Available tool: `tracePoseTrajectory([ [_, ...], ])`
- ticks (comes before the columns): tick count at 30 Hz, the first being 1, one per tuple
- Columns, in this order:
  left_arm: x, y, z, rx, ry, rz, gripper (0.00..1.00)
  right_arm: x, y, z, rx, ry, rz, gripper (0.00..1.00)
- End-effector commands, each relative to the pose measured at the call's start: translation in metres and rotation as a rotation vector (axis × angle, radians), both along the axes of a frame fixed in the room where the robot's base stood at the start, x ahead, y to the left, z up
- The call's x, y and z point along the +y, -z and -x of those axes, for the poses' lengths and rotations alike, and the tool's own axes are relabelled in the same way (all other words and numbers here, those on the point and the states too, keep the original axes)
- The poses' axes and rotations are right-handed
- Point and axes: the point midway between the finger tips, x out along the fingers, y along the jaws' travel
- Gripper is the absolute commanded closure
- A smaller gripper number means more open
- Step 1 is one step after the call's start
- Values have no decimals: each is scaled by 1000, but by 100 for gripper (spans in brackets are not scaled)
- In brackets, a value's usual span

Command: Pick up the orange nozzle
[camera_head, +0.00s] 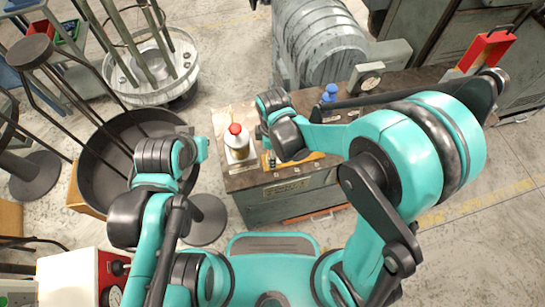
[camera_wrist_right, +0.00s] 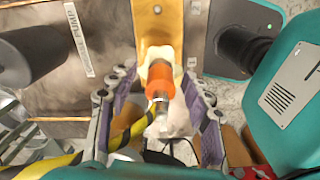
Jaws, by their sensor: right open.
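The orange nozzle (camera_wrist_right: 160,82) shows in the right wrist view, with a narrower pale, clear tip. It lies between the two fingers of my right gripper (camera_wrist_right: 157,88), which is open around it; I cannot tell whether a finger touches it. Behind the nozzle is a yellow-orange plate (camera_wrist_right: 158,25). In the head view my right gripper (camera_head: 268,157) is low over the workbench (camera_head: 250,182), and the nozzle is hidden or too small to make out. My left gripper (camera_head: 201,149) is left of the bench, its fingers too unclear to judge.
A white bottle with a red cap (camera_head: 237,141) stands on the bench just left of my right gripper. A blue object (camera_head: 329,93) and a gauge box (camera_head: 367,77) are farther back. A yellow-black striped hose (camera_wrist_right: 60,163) runs near the right fingers. Dark basin (camera_head: 100,160) at left.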

Motion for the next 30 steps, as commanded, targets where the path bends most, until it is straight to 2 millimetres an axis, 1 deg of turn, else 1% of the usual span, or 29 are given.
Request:
tracePoseTrajectory([
  [2,0,-1,0,0,0,0,100,0,-1,0,0,0,0,50],
  [5,0,-1,0,0,0,0,100,0,-1,0,0,0,0,74],
  [6,0,-1,0,0,0,0,100,0,-1,0,0,0,0,85],
  [8,0,-1,0,0,0,0,100,0,-1,0,0,0,0,100],
  [16,0,-1,0,0,0,0,100,0,-1,0,0,0,0,100],
  [20,0,-3,0,0,0,0,100,0,-5,0,0,0,0,100],
  [23,0,-8,0,0,0,0,100,0,-14,0,0,0,0,100],
  [26,0,-16,0,0,0,0,100,0,-30,0,0,0,0,100],
  [28,0,-23,0,0,0,0,100,0,-45,0,0,0,0,100],
  [29,0,-26,0,0,0,0,100,-3,-50,2,0,2,0,100],
  [30,0,-28,0,0,0,0,100,-13,-54,7,0,4,0,100],
])
